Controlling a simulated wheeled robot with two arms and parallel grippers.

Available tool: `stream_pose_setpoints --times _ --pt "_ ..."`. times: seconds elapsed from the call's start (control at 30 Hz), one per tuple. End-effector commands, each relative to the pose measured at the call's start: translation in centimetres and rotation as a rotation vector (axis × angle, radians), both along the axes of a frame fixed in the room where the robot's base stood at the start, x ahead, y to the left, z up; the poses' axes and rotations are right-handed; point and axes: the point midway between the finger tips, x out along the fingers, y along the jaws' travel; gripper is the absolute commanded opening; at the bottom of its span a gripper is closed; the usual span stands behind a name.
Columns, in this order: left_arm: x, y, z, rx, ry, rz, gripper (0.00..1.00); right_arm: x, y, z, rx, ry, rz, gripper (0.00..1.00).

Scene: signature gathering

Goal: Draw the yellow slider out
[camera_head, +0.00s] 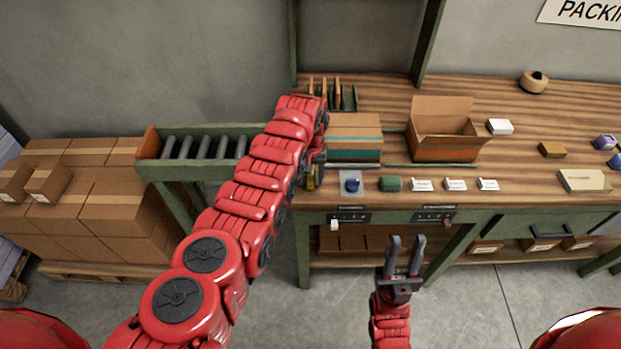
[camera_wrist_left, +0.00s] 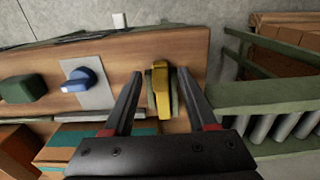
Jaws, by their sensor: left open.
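The yellow slider (camera_wrist_left: 162,92) stands near the end of the wooden bench, beside a thin pale plate. In the head view the slider (camera_head: 310,182) is a small yellow spot, partly hidden by my left arm. My left gripper (camera_wrist_left: 160,75) is open, pointing down over the bench. In the left wrist view its fingers lie on either side of the slider. My right gripper (camera_head: 407,238) is open and empty in front of the bench's front edge.
A blue knob (camera_head: 352,184) on a pale plate and a green block (camera_head: 390,184) lie along the bench's front. A closed carton (camera_head: 355,130) and an open carton (camera_head: 444,148) stand behind. A roller conveyor (camera_head: 190,131) is left of the bench.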

Motion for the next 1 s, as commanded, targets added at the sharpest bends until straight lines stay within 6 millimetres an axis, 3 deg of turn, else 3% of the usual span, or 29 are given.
stream_pose_setpoints --times 0.27,0.47,0.53,0.7,1.0 --pt "0.1 0.0 2.7 -0.002 -0.007 0.002 0.57 0.0 0.0 -0.8 0.0 0.0 0.0 0.35" --pt "0.2 -0.1 8.2 -0.003 -0.012 0.0 0.57 0.0 0.0 -3.3 0.0 0.0 0.0 0.35" --pt "0.1 0.1 11.2 -0.002 -0.006 0.001 0.57 0.0 0.0 -1.4 0.0 0.0 0.0 0.35" --pt "0.0 0.2 14.5 0.001 -0.001 0.002 0.57 0.0 0.0 -0.5 0.0 0.0 0.0 0.35" --pt "-0.1 -0.1 16.6 0.0 0.0 0.0 0.57 0.0 0.0 -1.5 0.0 0.0 0.0 0.35"
